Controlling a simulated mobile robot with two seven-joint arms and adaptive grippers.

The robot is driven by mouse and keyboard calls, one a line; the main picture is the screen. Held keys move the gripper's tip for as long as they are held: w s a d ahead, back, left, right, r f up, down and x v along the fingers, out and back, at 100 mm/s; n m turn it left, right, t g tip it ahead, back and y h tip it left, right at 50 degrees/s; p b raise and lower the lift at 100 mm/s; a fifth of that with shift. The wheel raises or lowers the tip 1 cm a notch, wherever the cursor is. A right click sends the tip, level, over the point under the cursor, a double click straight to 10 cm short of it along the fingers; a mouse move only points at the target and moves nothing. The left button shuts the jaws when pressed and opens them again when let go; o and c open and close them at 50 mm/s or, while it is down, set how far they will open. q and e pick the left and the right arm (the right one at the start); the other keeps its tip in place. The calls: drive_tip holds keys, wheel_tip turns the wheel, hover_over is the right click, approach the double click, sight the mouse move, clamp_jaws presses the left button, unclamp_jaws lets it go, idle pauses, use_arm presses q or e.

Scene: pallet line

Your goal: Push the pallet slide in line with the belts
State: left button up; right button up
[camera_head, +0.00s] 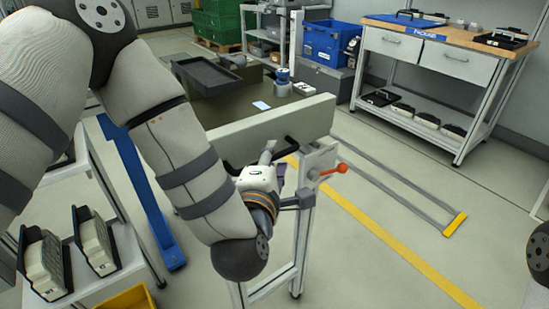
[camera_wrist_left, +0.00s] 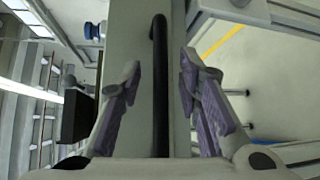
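The pallet slide appears to be the long pale grey panel (camera_head: 283,125) at the centre of the head view, with a black bar handle on its near face. In the left wrist view the black handle (camera_wrist_left: 160,88) runs upright along the pale panel (camera_wrist_left: 126,38). My left gripper (camera_head: 270,154) is at the panel's near side; its fingers are partly hidden in the head view. In the left wrist view my left gripper (camera_wrist_left: 163,70) is open, one finger on each side of the handle, with visible gaps. My right gripper is out of view.
A dark surface (camera_head: 238,103) lies behind the panel, holding a black tray (camera_head: 207,75). An orange-red lever (camera_head: 335,170) sits on the stand at the panel's right. A workbench (camera_head: 462,38) stands at back right. Floor rails (camera_head: 395,182) run right across open floor.

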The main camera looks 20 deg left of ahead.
use_arm(q)
drive_tip(key=shift+w+f, duration=0.1)
drive_tip(key=shift+w, duration=0.55)
clamp_jaws()
drive_tip(key=shift+a, duration=0.1)
drive_tip(key=w+a, duration=0.4)
drive_tip(key=a, duration=0.1)
drive_tip(key=w+a, duration=0.2)
drive_tip(key=shift+a, duration=0.2)
drive_tip(key=shift+s, duration=0.1)
unclamp_jaws()
